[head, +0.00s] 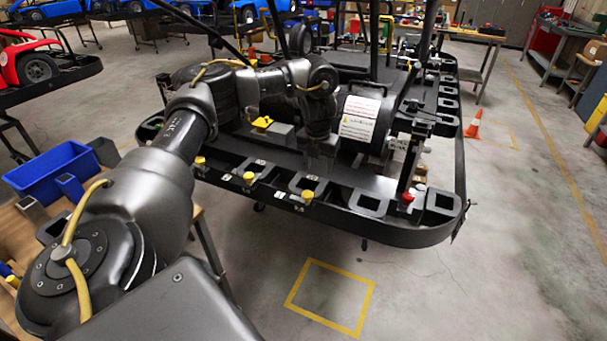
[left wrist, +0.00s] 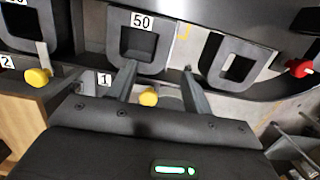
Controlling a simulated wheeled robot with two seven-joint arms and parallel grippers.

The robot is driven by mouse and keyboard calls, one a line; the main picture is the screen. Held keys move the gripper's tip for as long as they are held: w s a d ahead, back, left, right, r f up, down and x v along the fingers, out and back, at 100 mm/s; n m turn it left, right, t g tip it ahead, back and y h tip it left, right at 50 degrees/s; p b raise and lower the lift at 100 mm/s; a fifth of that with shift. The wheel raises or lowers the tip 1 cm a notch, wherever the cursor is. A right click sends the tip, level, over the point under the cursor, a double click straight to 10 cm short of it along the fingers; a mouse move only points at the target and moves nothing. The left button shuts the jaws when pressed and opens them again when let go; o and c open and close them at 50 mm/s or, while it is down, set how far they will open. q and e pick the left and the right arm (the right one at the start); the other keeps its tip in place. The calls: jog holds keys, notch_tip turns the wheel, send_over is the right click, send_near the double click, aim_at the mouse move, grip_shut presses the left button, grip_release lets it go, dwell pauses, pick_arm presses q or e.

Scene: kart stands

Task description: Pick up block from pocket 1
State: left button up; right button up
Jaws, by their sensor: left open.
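The label 1 (left wrist: 103,79) is on the front rim of the kart frame, and a yellow knob-like piece (left wrist: 148,97) is just right of it in the left wrist view. That piece also shows in the head view (head: 307,197). A U-shaped pocket (left wrist: 122,42) marked 50 is just beyond the rim. I cannot clearly make out a block in it. My left gripper (left wrist: 160,66) is open, its fingers spread either side of the yellow piece with the tips reaching toward the pocket. In the head view my left gripper (head: 320,155) hangs above the front rim. My right gripper is not in view.
Another yellow piece (left wrist: 38,77) by label 2 is to the left, and a red knob (left wrist: 299,68) is to the right. A drum with a white label (head: 360,120) stands behind the gripper. A blue bin (head: 52,170) is at left. The floor in front is clear.

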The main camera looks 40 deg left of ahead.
aim_at(320, 188)
pick_arm(q)
jog(key=f, duration=0.2)
jog(key=f+b, duration=0.1)
jog(key=f, duration=0.2)
jog(key=shift+w+f, duration=0.35)
jog(key=shift+f, duration=0.1)
jog(key=f, duration=0.1)
jog(key=f+p, duration=0.1)
jog(key=f, duration=0.3)
jog(key=shift+w+d, duration=0.1)
jog(key=shift+w, duration=0.15)
jog(key=shift+c, duration=0.4)
jog(key=c, duration=1)
grip_shut()
jog(key=shift+r, duration=0.1)
